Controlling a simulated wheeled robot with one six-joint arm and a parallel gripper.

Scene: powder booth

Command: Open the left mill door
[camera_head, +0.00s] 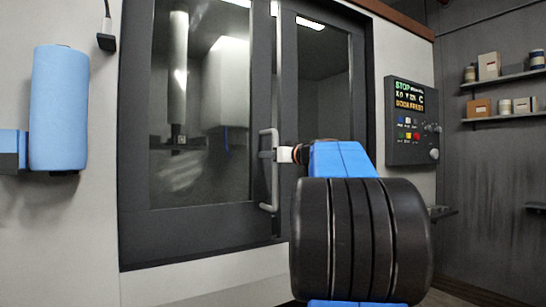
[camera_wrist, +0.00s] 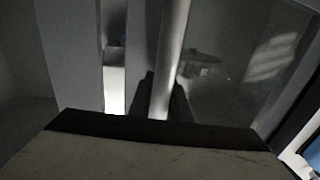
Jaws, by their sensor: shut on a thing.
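The left mill door (camera_head: 185,222) is a dark grey frame around a large window. Its upright grey bar handle (camera_head: 268,196) stands near the door's right edge. My gripper (camera_head: 275,154) reaches this handle from the right, and its tips are partly hidden by the bar. In the wrist view the handle (camera_wrist: 172,45) runs down between the dark fingers of my gripper (camera_wrist: 163,98), which are shut on it. The left door looks about in line with the right door (camera_head: 365,100). A pale upright strip shows between them; I cannot tell whether it is a gap.
A control panel (camera_head: 411,122) with a lit screen is right of the doors. A blue roll (camera_head: 59,110) hangs on the left wall. Shelves (camera_head: 505,117) with small boxes and tins are at far right. My arm covers the lower part of the right door.

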